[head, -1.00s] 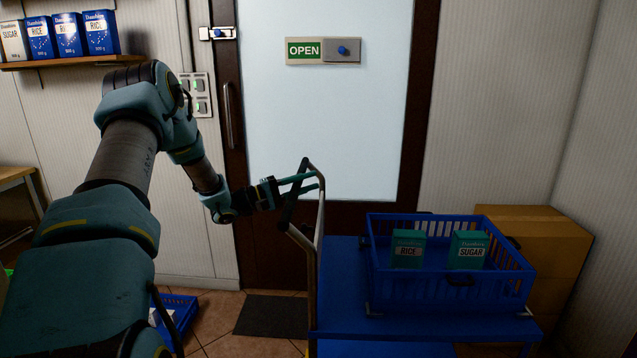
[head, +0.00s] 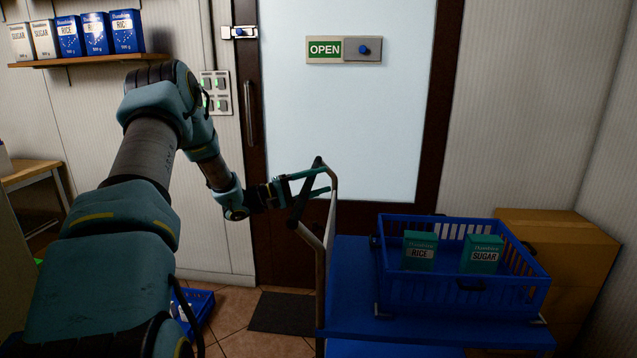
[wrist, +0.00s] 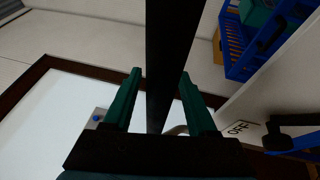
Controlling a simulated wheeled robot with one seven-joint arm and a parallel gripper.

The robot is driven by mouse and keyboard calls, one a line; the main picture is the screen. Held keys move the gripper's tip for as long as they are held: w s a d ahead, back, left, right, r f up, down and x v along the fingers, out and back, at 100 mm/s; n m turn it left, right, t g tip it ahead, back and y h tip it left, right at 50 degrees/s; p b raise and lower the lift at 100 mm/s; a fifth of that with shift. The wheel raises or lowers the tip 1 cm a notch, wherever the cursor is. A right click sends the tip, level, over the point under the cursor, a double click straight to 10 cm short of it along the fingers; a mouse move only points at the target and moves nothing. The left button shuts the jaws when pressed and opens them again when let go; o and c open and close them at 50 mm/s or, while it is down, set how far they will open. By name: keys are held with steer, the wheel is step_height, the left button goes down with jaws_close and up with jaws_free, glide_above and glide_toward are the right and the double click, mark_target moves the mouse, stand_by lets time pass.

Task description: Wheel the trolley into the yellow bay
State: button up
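The trolley has a blue deck (head: 350,275) and an upright pale metal handle frame with a dark grip bar (head: 304,205) at its left end. My gripper (head: 305,187) is at this bar, with a teal finger on each side. A blue crate (head: 460,302) stands on the deck, holding a green rice box (head: 419,252) and a green sugar box (head: 482,255). The trolley's wheels are out of view. No yellow bay shows in either view.
A glazed door (head: 345,110) with an OPEN sign stands behind the trolley, a dark mat (head: 283,313) before it. Cardboard boxes (head: 560,250) stand right, by the wall. A blue basket (head: 197,308) is on the tiled floor at left. A shelf (head: 75,61) holds packets.

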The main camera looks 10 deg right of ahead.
steer(key=a+f+b, duration=0.2)
steer(key=a+b, duration=0.1)
steer(key=a, duration=0.7)
steer(key=shift+s+a, duration=0.15)
steer(key=shift+a, duration=0.15)
